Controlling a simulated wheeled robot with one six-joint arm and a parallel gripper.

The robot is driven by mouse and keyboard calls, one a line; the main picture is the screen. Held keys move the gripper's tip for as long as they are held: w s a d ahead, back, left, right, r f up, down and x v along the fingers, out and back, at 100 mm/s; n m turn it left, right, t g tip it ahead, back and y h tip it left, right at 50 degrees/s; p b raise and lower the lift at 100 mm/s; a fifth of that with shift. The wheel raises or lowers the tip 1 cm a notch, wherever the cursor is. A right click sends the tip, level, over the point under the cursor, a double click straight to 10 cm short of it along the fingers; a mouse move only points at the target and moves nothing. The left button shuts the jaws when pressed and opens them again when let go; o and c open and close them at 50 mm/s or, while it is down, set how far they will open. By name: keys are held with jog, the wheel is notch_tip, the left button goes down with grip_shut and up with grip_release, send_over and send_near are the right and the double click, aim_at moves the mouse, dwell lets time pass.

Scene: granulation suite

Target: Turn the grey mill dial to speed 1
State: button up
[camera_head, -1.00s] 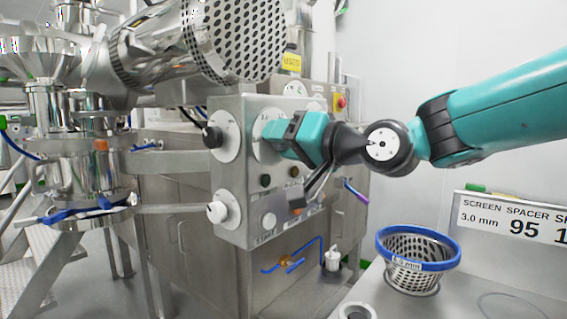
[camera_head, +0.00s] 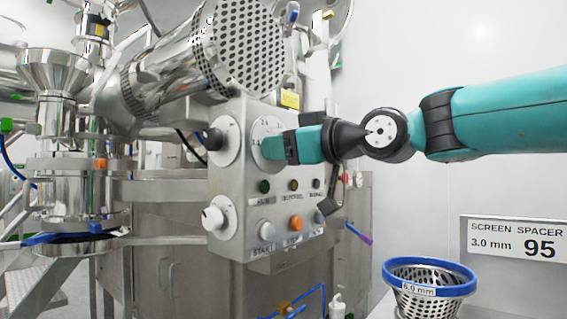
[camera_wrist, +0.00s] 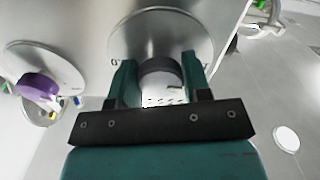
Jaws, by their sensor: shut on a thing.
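The mill dial is a round pale plate (camera_head: 262,128) with numbers around its rim, at the upper part of the grey control panel (camera_head: 238,190). My gripper (camera_head: 273,147) reaches in from the right and covers the dial's knob in the head view. In the wrist view the two teal fingers of my gripper (camera_wrist: 158,75) are shut on the sides of a dark grey knob (camera_wrist: 160,68) in front of its round plate (camera_wrist: 190,35). The knob's pointer and the number it points at cannot be read.
Lamps and buttons, including an orange one (camera_head: 296,222), lie below the dial. A perforated cylinder (camera_head: 238,45) hangs above. A blue-rimmed basket (camera_head: 430,277) stands lower right.

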jog(key=shift+f+n+b, duration=0.15)
jog(key=shift+n+b, duration=0.7)
jog(key=shift+n, duration=0.35)
jog(key=shift+w, duration=0.1)
jog(key=o, duration=0.9)
jog(key=shift+o, duration=0.2)
jog(key=b+v, duration=0.1)
jog(key=v, duration=1.6)
jog(key=shift+d+b, duration=0.2)
jog(key=shift+b, duration=0.2)
